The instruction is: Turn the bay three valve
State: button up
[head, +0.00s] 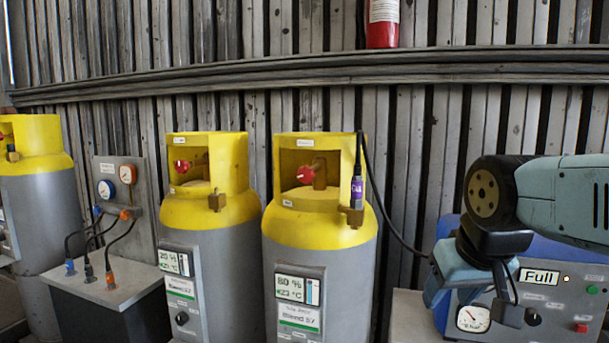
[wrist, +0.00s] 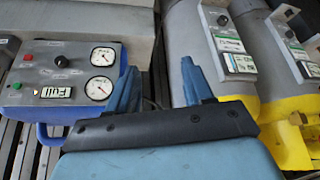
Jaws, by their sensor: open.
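Two grey cylinders with yellow collars stand in the middle of the head view, each with a red valve knob in its collar opening: the left knob (head: 181,166) and the right knob (head: 305,174). A third such cylinder (head: 35,200) is cut off at the left edge. The bay labels are too small to read, so I cannot tell which valve is bay three's. My gripper (head: 470,292) is open and empty, in front of the control box at the right, well apart from both knobs. Its two blue fingers (wrist: 159,78) show in the wrist view, with nothing between them.
The control box (head: 560,300) reads "Full" and has gauges and buttons. A black hose (head: 398,232) runs from the right cylinder's purple-marked fitting (head: 357,190) towards it. A gauge panel (head: 118,186) with hoses stands left. A red extinguisher (head: 383,25) hangs above.

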jog(key=shift+o, duration=0.7)
jog(key=shift+w+n, duration=0.15)
jog(key=shift+n, duration=0.25)
jog(key=shift+o, duration=1.3)
jog(key=w+n+h, duration=0.1)
jog(key=n, duration=0.2)
jog(key=w+n+h, duration=0.1)
jog(key=w+n, duration=0.1)
jog(key=n, duration=0.1)
jog(key=w+d+r+n+h, duration=0.1)
jog(key=w+n+h, duration=0.1)
jog(key=shift+w+n+g, duration=0.25)
jog(key=shift+n+g, duration=0.15)
jog(key=n+t+h, duration=0.2)
jog(key=n+t, duration=1)
jog(key=n, duration=1.2)
send_near(304, 175)
jog(key=x, duration=1.2)
jog(key=shift+w, duration=0.1)
jog(key=shift+m, duration=0.3)
jog(key=c, duration=1.1)
